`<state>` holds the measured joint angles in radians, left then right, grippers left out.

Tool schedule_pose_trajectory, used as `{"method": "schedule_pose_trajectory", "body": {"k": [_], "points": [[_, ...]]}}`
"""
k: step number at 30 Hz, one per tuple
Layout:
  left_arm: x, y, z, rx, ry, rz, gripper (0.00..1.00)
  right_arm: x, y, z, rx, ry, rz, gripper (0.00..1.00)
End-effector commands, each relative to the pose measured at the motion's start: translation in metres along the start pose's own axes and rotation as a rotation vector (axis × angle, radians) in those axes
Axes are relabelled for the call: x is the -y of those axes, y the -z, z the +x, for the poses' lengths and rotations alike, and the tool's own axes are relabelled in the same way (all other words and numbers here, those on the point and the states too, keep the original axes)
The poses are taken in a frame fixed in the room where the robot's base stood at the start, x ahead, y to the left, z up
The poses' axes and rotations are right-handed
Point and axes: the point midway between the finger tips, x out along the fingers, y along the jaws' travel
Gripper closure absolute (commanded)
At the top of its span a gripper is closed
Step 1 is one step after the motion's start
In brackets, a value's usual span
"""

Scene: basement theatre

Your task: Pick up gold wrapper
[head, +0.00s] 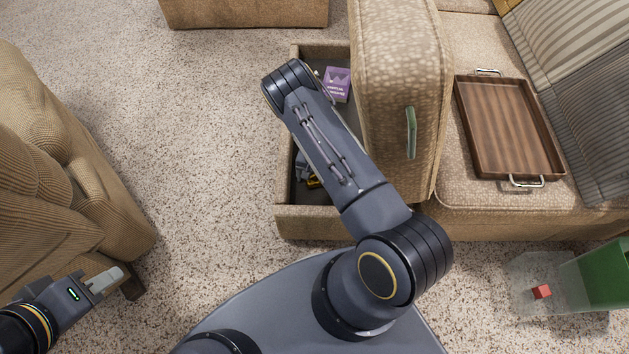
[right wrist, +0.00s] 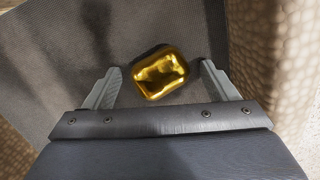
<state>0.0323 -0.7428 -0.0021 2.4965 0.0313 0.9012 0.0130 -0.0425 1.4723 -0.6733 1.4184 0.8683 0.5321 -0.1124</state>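The gold wrapper (right wrist: 160,75) is a shiny, rounded piece lying on the dark floor of the open drawer. In the head view a small yellow bit of it (head: 314,183) shows beside my arm. My right gripper (right wrist: 161,70) is open, with one finger on each side of the wrapper and gaps between. In the head view my right arm hides most of this gripper. My left gripper (head: 106,281) is at the lower left, far from the drawer, seen side-on; whether its fingers are apart is unclear.
The drawer (head: 310,222) has upholstered walls around my right gripper. A purple box (head: 337,84) lies at its far end. A raised cushion (head: 400,60) stands close on the right. A wooden tray (head: 510,125) rests on the sofa. A green bin (head: 605,275) and red cube (head: 541,292) are lower right.

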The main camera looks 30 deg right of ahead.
Motion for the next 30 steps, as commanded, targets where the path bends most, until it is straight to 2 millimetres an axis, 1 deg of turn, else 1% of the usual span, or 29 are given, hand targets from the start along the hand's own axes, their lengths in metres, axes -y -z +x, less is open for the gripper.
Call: {"method": "schedule_pose_trajectory", "body": {"k": [1,10,15,23,26,29,30], "points": [[0.0,0.0,0.0,0.0,0.0,0.0,0.69,0.0,0.0,0.0,0.0,0.0,0.0,0.27],[0.0,0.0,0.0,0.0,0.0,0.0,0.69,0.0,0.0,0.0,0.0,0.0,0.0,0.66],[0.0,0.0,0.0,0.0,0.0,0.0,0.69,0.0,0.0,0.0,0.0,0.0,0.0,0.68],[0.0,0.0,-0.001,0.0,0.0,0.0,0.69,0.0,0.0,-0.001,0.0,0.0,0.0,0.69],[-0.003,0.003,-0.006,0.0,0.0,0.0,0.69,-0.001,0.0,-0.011,0.0,0.001,0.001,0.69],[-0.007,0.008,-0.016,0.0,0.0,0.0,0.69,-0.002,-0.001,-0.029,0.0,0.001,0.001,0.69],[-0.009,0.01,-0.02,0.0,0.0,0.0,0.69,-0.003,-0.001,-0.038,-0.001,0.002,0.002,0.69]]}}
